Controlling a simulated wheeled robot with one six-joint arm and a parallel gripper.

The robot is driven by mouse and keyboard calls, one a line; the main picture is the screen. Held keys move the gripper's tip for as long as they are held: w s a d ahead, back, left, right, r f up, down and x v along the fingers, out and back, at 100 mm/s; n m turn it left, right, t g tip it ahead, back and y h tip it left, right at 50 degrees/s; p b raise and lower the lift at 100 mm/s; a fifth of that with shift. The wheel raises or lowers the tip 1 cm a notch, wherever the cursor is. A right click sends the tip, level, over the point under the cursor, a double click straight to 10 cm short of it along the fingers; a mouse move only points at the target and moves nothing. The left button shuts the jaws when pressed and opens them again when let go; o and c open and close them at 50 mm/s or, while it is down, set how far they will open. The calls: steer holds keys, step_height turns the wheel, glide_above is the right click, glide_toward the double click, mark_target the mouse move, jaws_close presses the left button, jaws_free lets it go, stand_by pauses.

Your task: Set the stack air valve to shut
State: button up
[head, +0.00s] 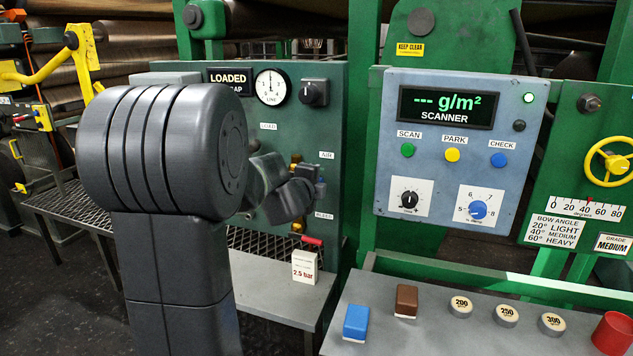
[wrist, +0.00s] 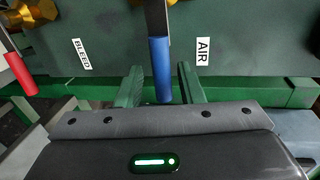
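The stack air valve has a blue lever handle (wrist: 161,75) beside the AIR label (wrist: 202,50) in the wrist view. My gripper (wrist: 160,68) is open, with one green finger on each side of the blue handle and a visible gap on both sides. In the head view my arm and gripper body hide much of the valve area, and the fingertips are not clear.
A red lever (head: 312,240) sits by the BLEED label (head: 323,216), below the air valve; it also shows at the left in the wrist view (wrist: 20,72). A "2.5 bar" card (head: 305,268) stands on the grey bench below. The scanner panel (head: 455,150) is to the right.

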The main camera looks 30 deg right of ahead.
steer(key=p+v, duration=0.1)
steer(key=v, duration=1.2)
steer(key=shift+s+a+r+p, duration=0.2)
steer(key=shift+a+p, duration=0.1)
steer(key=shift+p, duration=0.05)
steer(key=shift+d, duration=0.1)
steer(key=b+x, duration=0.1)
steer(key=x, duration=1.2)
steer(key=shift+w+d+f+b, duration=0.15)
steer(key=shift+w+d+b, duration=0.05)
steer(key=shift+b, duration=0.15)
steer(key=shift+a, duration=0.1)
